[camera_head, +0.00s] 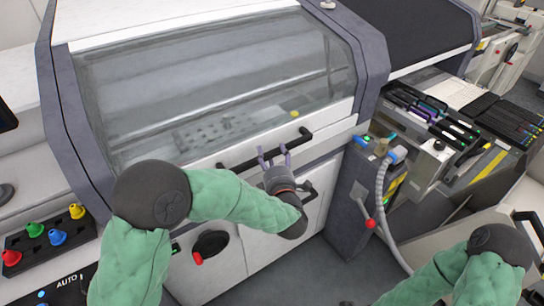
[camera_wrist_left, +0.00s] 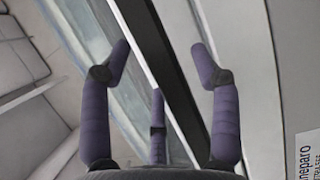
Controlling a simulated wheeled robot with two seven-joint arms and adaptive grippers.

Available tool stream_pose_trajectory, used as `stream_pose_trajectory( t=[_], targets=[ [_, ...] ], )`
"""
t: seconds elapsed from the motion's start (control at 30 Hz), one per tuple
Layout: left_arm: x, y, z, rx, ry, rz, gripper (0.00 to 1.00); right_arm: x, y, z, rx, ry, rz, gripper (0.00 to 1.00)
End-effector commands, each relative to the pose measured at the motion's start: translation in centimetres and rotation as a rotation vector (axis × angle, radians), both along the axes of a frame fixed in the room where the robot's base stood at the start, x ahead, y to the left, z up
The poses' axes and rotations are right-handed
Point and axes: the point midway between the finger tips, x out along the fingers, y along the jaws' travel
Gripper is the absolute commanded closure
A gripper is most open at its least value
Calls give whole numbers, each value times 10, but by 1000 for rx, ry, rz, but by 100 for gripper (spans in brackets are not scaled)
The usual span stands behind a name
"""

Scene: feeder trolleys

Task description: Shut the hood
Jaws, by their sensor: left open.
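The hood (camera_head: 215,80) of the machine has a large clear window in a white and dark grey frame. It looks lowered over the machine, and I cannot tell whether its lower edge is fully closed. Its black bar handle (camera_head: 248,163) runs along the front edge. My left gripper (camera_head: 273,155) is open at the handle, with its purple fingers pointing toward it. In the left wrist view the handle (camera_wrist_left: 168,70) passes between the spread fingers of the left gripper (camera_wrist_left: 160,58); contact is unclear. My right arm shows at the bottom right, its gripper out of view.
A feeder trolley (camera_head: 440,152) with several feeders stands to the right. A grey hose (camera_head: 380,190) and a red-knobbed lever (camera_head: 370,223) are beside the machine's right corner. A button panel (camera_head: 48,240) is at the left. Grey floor shows in front.

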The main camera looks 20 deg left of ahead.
Motion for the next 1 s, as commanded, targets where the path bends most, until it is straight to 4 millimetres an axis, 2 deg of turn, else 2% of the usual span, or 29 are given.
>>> stream_pose_trajectory(
  t=[0.07,0.3,0.47,0.57,1.0],
  targets=[
    [0,0,0,0,0,0,38,0,0,0,0,0,0,52],
    [0,0,0,0,0,0,100,0,0,0,0,0,0,52],
    [-1,0,1,-2,1,0,100,0,0,1,0,0,0,52],
    [-2,-3,9,-10,7,1,100,0,0,8,0,0,0,52],
    [-18,-24,67,-94,69,0,100,0,0,60,0,0,0,52]
  ],
)
